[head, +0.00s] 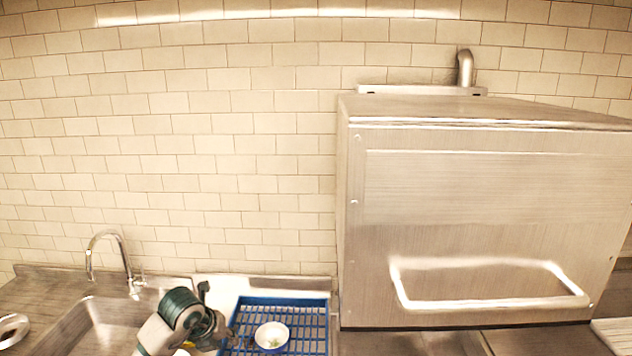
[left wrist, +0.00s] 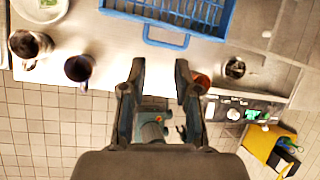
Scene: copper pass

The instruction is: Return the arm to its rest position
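My left arm comes in from the bottom in the head view, and its gripper (head: 222,325) is beside the left edge of the blue rack. In the left wrist view the two dark fingers of this gripper (left wrist: 160,75) stand apart with nothing held between them. They reach over the edge of the pale counter. My right gripper is in neither view.
A sink (head: 100,320) lies left; a big steel hood-type machine (head: 480,210) stands right. Two mugs (left wrist: 80,68) (left wrist: 28,45) and a yellow bin (left wrist: 262,143) show in the wrist view.

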